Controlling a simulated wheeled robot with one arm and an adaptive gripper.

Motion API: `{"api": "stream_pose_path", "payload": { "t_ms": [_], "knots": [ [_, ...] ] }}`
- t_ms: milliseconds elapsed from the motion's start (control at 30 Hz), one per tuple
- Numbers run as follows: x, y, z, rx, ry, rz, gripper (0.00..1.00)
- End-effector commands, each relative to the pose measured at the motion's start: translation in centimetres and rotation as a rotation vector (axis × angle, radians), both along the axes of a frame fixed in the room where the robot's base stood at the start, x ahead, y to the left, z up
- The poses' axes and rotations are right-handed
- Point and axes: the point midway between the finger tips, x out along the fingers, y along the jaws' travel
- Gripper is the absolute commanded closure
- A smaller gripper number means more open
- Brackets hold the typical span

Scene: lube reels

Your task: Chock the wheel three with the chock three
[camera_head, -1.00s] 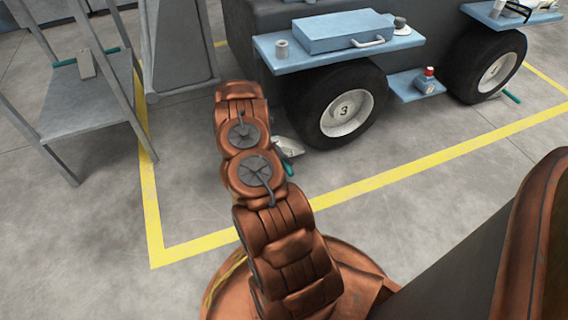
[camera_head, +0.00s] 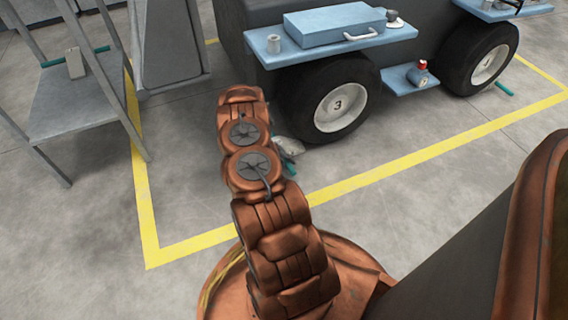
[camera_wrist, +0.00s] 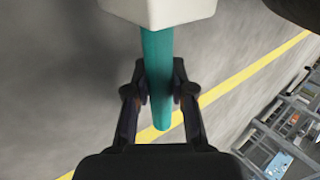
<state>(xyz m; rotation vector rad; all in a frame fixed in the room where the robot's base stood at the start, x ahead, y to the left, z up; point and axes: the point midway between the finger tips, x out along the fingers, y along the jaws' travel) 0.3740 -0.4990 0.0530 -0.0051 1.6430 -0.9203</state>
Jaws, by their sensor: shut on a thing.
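Wheel three (camera_head: 337,107), a black tyre with a pale hub marked 3, stands on the floor under the vehicle in the head view. My gripper (camera_wrist: 159,88) is shut on the teal handle of a pale block, chock three (camera_wrist: 158,10). The handle runs between both fingers in the wrist view, and the block lies beyond the fingertips. In the head view the chock (camera_head: 287,146) shows just left of the tyre's lower edge, low near the floor, partly hidden by my arm. I cannot tell whether it touches the tyre or the floor.
A blue side shelf (camera_head: 330,45) with a blue case overhangs wheel three. A lower blue step (camera_head: 405,80) holds a red-capped bottle. A grey stand (camera_head: 70,105) at left bears another teal-handled block (camera_head: 75,63). Clear floor lies inside the yellow line (camera_head: 300,207).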

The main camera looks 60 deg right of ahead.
Motion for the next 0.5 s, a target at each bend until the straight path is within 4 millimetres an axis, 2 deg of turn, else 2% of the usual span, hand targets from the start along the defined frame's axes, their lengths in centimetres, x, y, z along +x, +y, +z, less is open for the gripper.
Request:
{"api": "stream_pose_path", "payload": {
  "t_ms": [500],
  "knots": [
    [-1.7,-2.7,-0.1,-0.001,0.001,0.0,1.0]
  ]
}}
